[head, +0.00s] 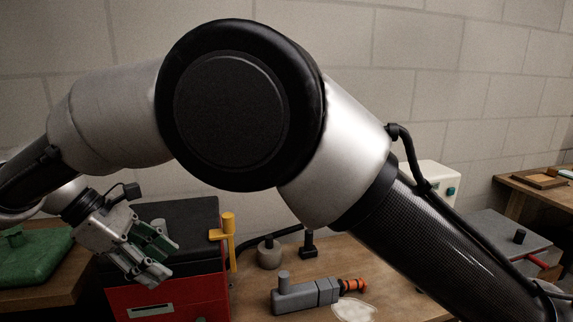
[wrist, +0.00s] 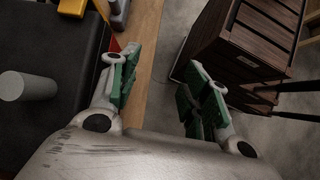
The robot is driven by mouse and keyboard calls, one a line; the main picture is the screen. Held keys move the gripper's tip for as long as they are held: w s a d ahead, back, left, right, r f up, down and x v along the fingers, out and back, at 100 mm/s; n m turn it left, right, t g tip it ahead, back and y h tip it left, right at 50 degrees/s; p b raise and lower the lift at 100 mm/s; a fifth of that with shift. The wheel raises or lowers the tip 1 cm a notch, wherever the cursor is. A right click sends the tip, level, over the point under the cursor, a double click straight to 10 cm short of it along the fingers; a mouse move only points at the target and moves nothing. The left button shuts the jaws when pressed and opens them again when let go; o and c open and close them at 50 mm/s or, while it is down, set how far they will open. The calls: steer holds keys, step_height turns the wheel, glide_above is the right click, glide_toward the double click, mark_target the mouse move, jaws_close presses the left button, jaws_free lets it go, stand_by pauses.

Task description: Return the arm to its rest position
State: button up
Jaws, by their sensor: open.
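My gripper (head: 152,254) is at the left in the head view, in front of a red and black box (head: 172,308). Its silver fingers with green pads are apart, and nothing shows between them. In the wrist view my gripper (wrist: 160,90) points out over the edge of the wooden bench (wrist: 142,38), with the floor beyond. My arm is bent and spans the head view from left to lower right, hiding much of the bench and wall behind it.
On the bench stand a yellow handle (head: 229,232), a grey fitting with an orange end (head: 305,294) and a white machine (head: 438,184). A dark slatted wooden cabinet (wrist: 242,45) stands on the floor at right in the wrist view.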

steer(key=w+d+r+m+g+y, duration=0.1)
steer(key=w+d+r+m+y, duration=0.15)
steer(key=d, duration=0.85)
steer(key=w+d+r+m+y, duration=0.1)
steer(key=w+d+m+y, duration=0.2)
steer(key=d, duration=0.8)
steer(key=w+d+r+m+g+y, duration=0.1)
steer(key=w+d+r+m, duration=0.2)
steer(key=d, duration=0.7)
steer(key=s+d+r+m+t, duration=0.1)
steer(key=s+d+m, duration=0.2)
steer(key=d, duration=0.6)
steer(key=s+d+m+t, duration=0.2)
steer(key=s+d+m, duration=0.2)
steer(key=d, duration=0.5)
steer(key=s+d+r+m+t, duration=0.1)
steer(key=s+d+m, duration=0.2)
steer(key=d, duration=0.7)
steer(key=shift+s+r+m+y, duration=0.2)
steer(key=shift+r+m+y, duration=0.15)
steer(key=shift+m, duration=0.3)
